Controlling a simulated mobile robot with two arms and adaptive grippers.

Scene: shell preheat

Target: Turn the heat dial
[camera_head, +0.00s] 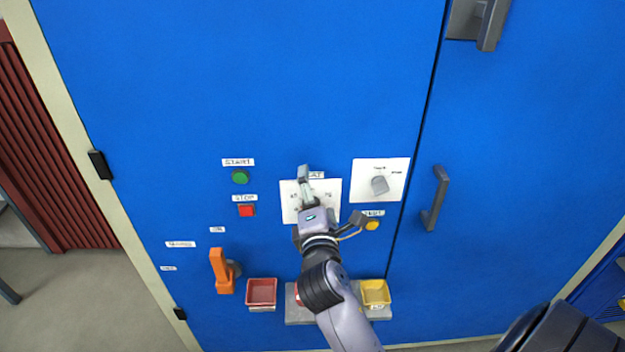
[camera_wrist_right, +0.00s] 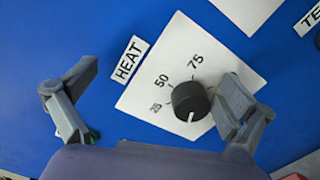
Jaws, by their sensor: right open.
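The heat dial (camera_wrist_right: 190,101) is a round black knob on a white plate (camera_wrist_right: 160,98) marked 25, 50 and 75, beside a HEAT label. Its white mark points to the lower edge of the wrist view, away from the numbers. My right gripper (camera_wrist_right: 165,85) is open, with one finger on each side of the dial; the right finger is close to it, the left one farther off. I cannot tell whether the right finger touches it. In the head view my right gripper (camera_head: 330,195) covers the dial, and the heat plate (camera_head: 290,208) shows around it. My left gripper is out of view.
On the blue cabinet front are a green button (camera_head: 240,177), a red button (camera_head: 247,210), an orange handle (camera_head: 222,271), a second dial (camera_head: 380,185), a yellow button (camera_head: 372,225) and a grey door handle (camera_head: 435,198). A red tray (camera_head: 262,291) and yellow tray (camera_head: 375,292) sit below.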

